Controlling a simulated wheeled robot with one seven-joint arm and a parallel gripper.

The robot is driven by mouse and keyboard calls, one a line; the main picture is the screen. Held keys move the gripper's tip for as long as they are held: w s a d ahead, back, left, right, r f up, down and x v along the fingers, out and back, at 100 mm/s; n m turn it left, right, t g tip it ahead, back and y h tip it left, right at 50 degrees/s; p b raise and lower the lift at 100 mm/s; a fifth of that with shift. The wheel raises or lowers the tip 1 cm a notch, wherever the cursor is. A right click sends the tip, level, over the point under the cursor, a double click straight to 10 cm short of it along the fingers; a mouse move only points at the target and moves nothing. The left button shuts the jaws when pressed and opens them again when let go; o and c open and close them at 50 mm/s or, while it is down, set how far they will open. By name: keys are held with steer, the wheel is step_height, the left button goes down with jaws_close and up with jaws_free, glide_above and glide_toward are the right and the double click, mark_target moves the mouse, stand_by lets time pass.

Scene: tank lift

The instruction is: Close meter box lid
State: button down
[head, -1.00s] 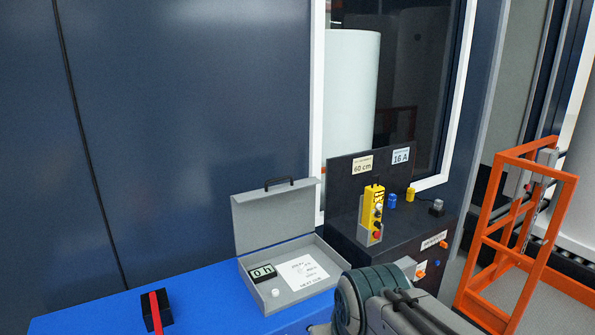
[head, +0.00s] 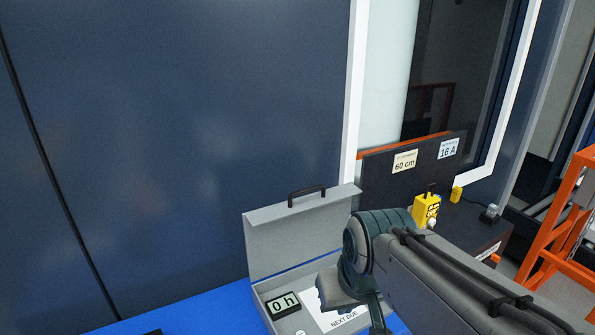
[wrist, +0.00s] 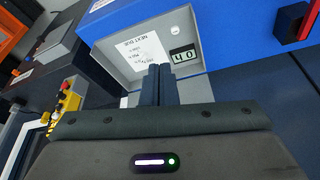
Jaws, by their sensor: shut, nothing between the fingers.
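The grey meter box (head: 262,290) sits on the blue surface with its lid (head: 290,237) standing up open at the back. The lid has a black handle (head: 307,196) on its top edge. My arm covers the box's right part in the head view. In the wrist view, my gripper (wrist: 160,72) is shut and empty, its fingers in front of the meter box (wrist: 115,62). I cannot tell whether they touch the box or lid.
A dark control cabinet (head: 480,235) with a yellow control unit (head: 426,208) stands to the right. An orange frame (head: 560,225) is farther right. A dark blue wall rises behind the box. A black block with a red strip (wrist: 292,22) shows in the wrist view.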

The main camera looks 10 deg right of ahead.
steer(key=w+r+n, duration=0.1)
steer(key=w+r, duration=0.3)
steer(key=w, duration=0.4)
steer(key=w+r, duration=0.5)
steer(key=w, duration=0.2)
step_height(320, 180, up, 4)
steer(key=n+t+y, duration=0.2)
glide_above(304, 201)
steer(key=f+p, duration=0.1)
steer(key=f, duration=0.2)
steer(key=f+p, duration=0.1)
steer(key=f, duration=0.1)
steer(key=w+f, duration=0.1)
steer(key=f, duration=0.2)
steer(key=shift+a+f+p, duration=0.1)
steer(key=shift+f+p, duration=0.2)
steer(key=shift+p, duration=0.1)
steer(key=shift+s+f, duration=0.25)
steer(key=shift+s, duration=0.05)
steer(key=shift+s, duration=0.1)
